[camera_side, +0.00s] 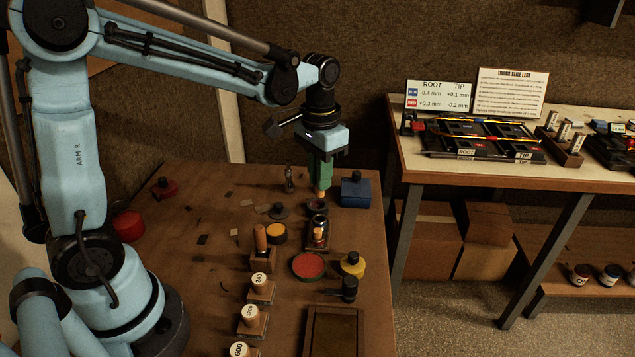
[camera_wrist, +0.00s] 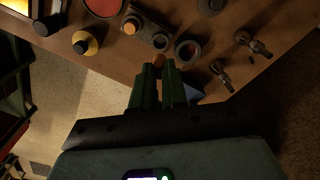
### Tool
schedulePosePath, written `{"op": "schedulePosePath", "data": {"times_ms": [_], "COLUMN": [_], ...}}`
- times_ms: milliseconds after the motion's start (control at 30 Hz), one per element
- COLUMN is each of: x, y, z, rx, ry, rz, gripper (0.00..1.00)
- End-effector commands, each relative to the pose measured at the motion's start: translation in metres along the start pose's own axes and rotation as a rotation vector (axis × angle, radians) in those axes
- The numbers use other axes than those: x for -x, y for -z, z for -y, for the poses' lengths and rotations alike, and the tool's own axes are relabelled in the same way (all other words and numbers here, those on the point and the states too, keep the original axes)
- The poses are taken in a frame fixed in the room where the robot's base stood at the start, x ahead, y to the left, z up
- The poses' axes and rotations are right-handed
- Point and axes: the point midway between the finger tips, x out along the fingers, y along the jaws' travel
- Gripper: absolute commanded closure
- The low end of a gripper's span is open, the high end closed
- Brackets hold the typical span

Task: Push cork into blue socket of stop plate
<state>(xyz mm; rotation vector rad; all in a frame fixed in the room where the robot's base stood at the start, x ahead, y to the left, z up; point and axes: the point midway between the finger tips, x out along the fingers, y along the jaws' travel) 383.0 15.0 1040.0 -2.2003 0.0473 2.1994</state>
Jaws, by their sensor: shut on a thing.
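My gripper (camera_side: 320,182) has green fingers pointing down and is shut on a small orange-tan cork (camera_side: 320,193), of which only the lower end shows. The fingers also show in the wrist view (camera_wrist: 166,72), where they hide most of the held piece. The cork is just above a small dark round dish (camera_side: 317,206), which appears as a dark ring in the wrist view (camera_wrist: 188,50). The stop plate (camera_side: 317,245) is a small dark block nearer the side camera. An orange cork (camera_side: 318,235) stands in its near socket. Its far socket (camera_side: 319,221) looks bluish and is apart from my gripper.
A blue block-shaped container (camera_side: 355,189) stands just right of my gripper. Bare bench (camera_side: 205,290) lies at left.

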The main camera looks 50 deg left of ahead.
Motion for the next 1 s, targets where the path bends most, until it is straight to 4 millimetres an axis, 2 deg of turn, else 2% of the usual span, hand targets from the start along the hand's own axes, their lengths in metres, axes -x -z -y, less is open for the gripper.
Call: {"op": "schedulePosePath", "data": {"times_ms": [367,1000], "x": [-0.002,-0.045], "y": [0.0,0.0], "z": [0.0,0.0], "rx": [-0.003,-0.003], "ry": [0.0,0.0], "rz": [0.0,0.0], "gripper": [1.0,1.0]}}
